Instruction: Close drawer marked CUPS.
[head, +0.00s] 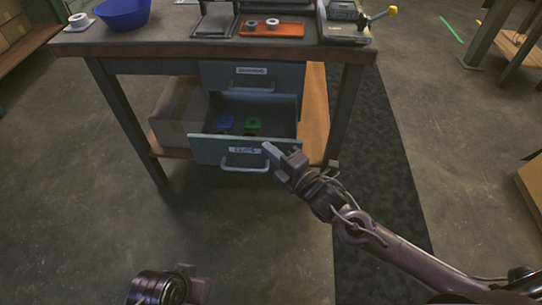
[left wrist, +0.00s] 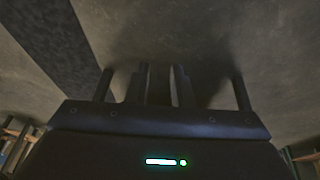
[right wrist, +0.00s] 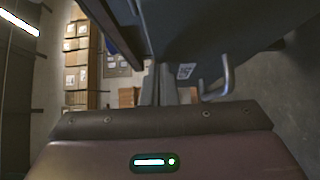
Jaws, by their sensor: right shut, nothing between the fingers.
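The lower drawer (head: 213,149) under the workbench is pulled open; its front label (head: 246,150) appears to read CUPS. A blue piece (head: 226,122) and a green piece (head: 253,124) lie inside. Its bar handle (head: 245,165) also shows in the right wrist view (right wrist: 222,80). My right gripper (head: 268,148) is shut and empty at the right end of the drawer front; I cannot tell whether it touches. My left gripper shows in the left wrist view (left wrist: 161,85), fingers apart and empty over the floor, well away from the drawer.
The upper drawer (head: 291,75) is shut. The workbench top (head: 150,50) holds a blue bowl (head: 123,13), an orange tray (head: 287,30) and a device with a yellow-knobbed lever (head: 345,32). A cardboard box (head: 172,115) sits left of the drawers. Floor in front is clear.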

